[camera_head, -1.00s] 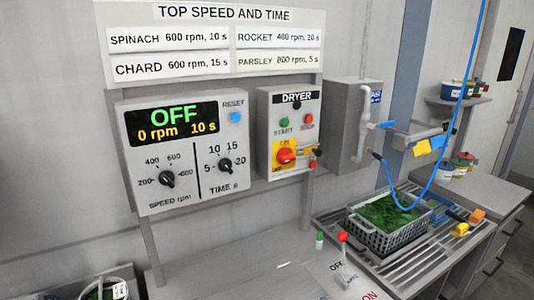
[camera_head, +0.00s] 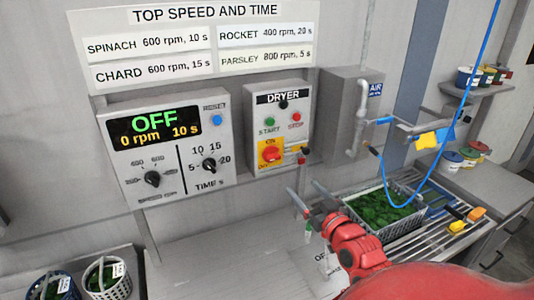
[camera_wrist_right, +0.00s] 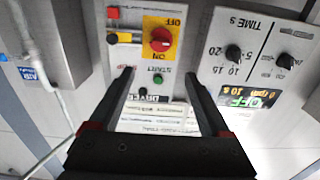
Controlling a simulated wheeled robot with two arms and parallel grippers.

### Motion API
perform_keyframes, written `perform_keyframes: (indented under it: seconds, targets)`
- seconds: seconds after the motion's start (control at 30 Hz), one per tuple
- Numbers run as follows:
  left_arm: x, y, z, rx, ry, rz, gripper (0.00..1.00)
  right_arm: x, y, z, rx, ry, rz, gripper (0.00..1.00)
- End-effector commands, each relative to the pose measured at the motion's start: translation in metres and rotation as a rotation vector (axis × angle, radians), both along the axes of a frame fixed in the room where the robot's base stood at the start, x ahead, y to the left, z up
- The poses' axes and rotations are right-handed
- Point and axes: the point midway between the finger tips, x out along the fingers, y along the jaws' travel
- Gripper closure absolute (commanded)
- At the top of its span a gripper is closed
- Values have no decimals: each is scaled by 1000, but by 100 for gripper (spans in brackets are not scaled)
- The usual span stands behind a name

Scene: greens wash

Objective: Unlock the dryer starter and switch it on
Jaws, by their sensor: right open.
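The grey dryer starter box (camera_head: 292,102) hangs on the wall, with a green start and a red stop button. Its red rotary switch (camera_head: 271,153) sits on a yellow ON/OFF plate; its exact setting is too small to tell. A small yellow-and-black piece (camera_head: 303,150) sticks out right of the plate, with a red tag (camera_head: 302,163) below. My right gripper (camera_head: 302,188) is open and empty, below and in front of the starter. In the upside-down right wrist view, the red switch (camera_wrist_right: 161,39) shows just beyond the open fingertips (camera_wrist_right: 160,75). My left gripper is out of view.
The speed and time panel (camera_head: 130,190), reading OFF, is left of the starter. An air box (camera_head: 340,100) with a pipe and blue hose is to the right. A basket of greens (camera_head: 355,213) stands on the slatted rack. My right arm hides part of the bench.

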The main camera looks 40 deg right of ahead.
Motion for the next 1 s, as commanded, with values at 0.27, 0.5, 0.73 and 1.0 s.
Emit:
perform_keyframes:
  seconds: [0.27, 0.5, 0.73, 1.0]
  targets:
    - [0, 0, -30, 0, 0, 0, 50, 12, -5, -5, -16, -1, -1, 19]
    - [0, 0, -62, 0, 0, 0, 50, 28, -8, -6, -3, -5, 4, 19]
    - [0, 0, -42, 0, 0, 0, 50, 81, -23, 5, 4, 4, 6, 19]
    - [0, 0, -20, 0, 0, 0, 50, 133, -41, 5, 2, 3, 4, 19]
